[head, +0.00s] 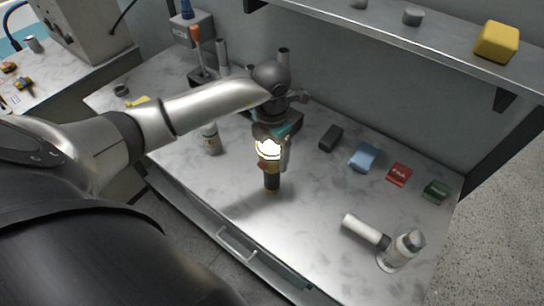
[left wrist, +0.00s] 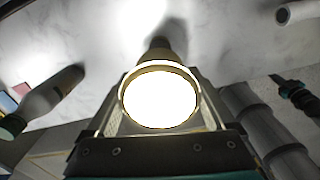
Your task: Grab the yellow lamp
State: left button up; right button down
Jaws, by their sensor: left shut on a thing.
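The lamp (head: 271,179) is upright over the front middle of the marbled table, with a dark lower body, a yellow-brown part above it and a brightly lit top. I cannot tell whether its base touches the table. In the left wrist view its glowing face and yellowish rim (left wrist: 160,98) fill the middle. My left gripper (head: 273,155) comes down from above and is shut on the lamp, one finger on each side. My right gripper is not in view.
A dark block (head: 331,137), blue block (head: 363,157), red block (head: 398,174) and green block (head: 436,191) line the table's right back. A bottle (head: 211,139) stands left of the lamp. A shelf (head: 440,42) overhangs the back.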

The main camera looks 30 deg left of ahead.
pick_arm(q)
grip_shut()
jog(key=shift+r, duration=0.1)
